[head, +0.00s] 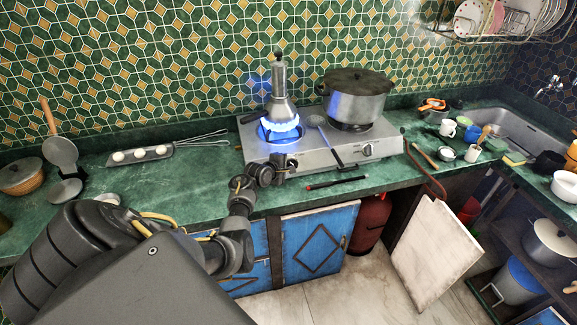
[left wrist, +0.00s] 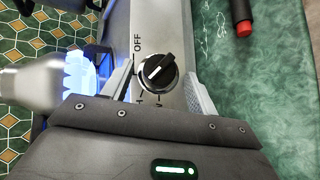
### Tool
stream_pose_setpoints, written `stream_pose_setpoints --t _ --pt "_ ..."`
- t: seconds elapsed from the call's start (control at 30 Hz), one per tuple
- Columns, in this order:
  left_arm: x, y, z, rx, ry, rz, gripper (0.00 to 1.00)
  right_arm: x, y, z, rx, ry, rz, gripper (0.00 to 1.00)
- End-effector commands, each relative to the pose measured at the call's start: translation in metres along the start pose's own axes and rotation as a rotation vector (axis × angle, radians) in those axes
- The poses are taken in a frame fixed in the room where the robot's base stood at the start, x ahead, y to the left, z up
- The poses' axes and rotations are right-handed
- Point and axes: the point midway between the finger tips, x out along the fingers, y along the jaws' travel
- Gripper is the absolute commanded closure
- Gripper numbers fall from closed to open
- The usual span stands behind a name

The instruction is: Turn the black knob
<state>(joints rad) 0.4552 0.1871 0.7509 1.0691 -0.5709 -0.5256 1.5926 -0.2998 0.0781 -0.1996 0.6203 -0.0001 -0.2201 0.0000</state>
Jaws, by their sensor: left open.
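The black knob (left wrist: 158,72) sits on the front panel of the steel gas hotplate (head: 325,151). In the left wrist view it has a white pointer line, set at a slant, with OFF printed beside it. My left gripper (head: 284,166) is at the front left of the hotplate and covers most of this knob in the head view. In the left wrist view my left gripper (left wrist: 158,88) is open, with one finger on each side of the knob. I cannot tell whether the fingers touch it. My right gripper is not in view.
The left burner has a blue flame (head: 278,128) under a metal moka pot (head: 279,90). A large pot (head: 355,95) stands on the right burner. A second knob (head: 368,150) is further right. A black and red stick (head: 336,183) lies on the counter in front.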

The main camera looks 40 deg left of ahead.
Motion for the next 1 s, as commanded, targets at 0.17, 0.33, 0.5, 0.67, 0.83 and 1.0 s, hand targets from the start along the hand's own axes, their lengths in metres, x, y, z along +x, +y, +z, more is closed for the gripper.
stream_pose_setpoints --t 0.17,0.33,0.5,0.67,0.83,1.0 --pt "-0.001 0.0 0.0 0.0 0.0 0.0 0.41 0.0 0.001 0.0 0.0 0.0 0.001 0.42" --pt "-0.015 0.0 0.001 0.0 -0.001 0.001 0.41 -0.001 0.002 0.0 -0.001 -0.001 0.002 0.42" --pt "-0.043 0.0 0.0 0.001 0.001 0.002 0.41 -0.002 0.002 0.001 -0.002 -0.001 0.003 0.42" --pt "-0.073 0.0 -0.001 0.001 0.001 0.002 0.41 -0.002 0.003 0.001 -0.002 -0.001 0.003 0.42" --pt "-0.097 0.0 0.0 0.001 0.001 0.001 0.41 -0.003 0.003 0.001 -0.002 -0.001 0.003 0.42" --pt "-0.107 0.0 0.0 0.001 0.0 -0.001 0.41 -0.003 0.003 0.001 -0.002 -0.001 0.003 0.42"
